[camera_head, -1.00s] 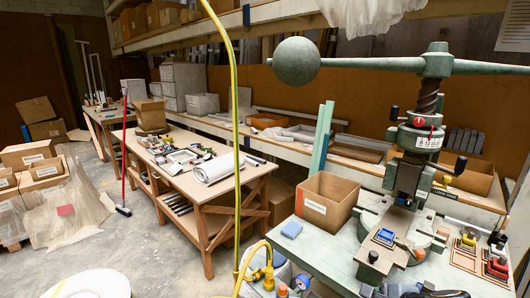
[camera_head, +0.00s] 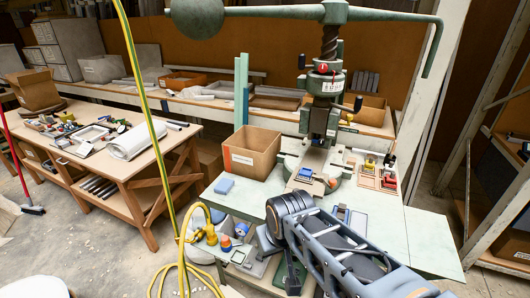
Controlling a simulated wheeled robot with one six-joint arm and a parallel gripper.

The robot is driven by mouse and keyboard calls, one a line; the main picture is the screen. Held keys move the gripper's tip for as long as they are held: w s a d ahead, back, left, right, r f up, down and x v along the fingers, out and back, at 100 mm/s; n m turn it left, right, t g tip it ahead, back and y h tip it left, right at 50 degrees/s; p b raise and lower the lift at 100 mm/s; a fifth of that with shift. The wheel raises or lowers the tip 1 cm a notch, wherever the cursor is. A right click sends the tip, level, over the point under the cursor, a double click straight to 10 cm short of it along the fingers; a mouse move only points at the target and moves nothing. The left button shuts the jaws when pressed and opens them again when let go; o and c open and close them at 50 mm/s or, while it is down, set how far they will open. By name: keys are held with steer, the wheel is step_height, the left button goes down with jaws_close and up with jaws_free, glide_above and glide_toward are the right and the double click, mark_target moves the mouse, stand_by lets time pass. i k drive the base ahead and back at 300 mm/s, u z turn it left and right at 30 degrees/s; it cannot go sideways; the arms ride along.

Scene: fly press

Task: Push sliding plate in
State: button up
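The green fly press (camera_head: 322,120) stands on a pale green table (camera_head: 430,235), with its long ball-ended lever across the top. The sliding plate (camera_head: 303,174) appears as a light brown plate at the front of the press base, with a blue piece on it. It seems to stick out toward me. How far it is in is too small to tell. My arm reaches in from the bottom right, and its dark rounded joint stands in front of the plate, apart from it in the picture. My gripper's fingers cannot be made out.
The table's right front is clear.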

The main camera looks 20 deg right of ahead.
mark_target(316, 189)
steer(key=u, duration=1.9)
steer(key=k, duration=0.7)
steer(key=z, duration=0.9)
steer(key=i, duration=0.5)
steer(key=u, duration=0.05)
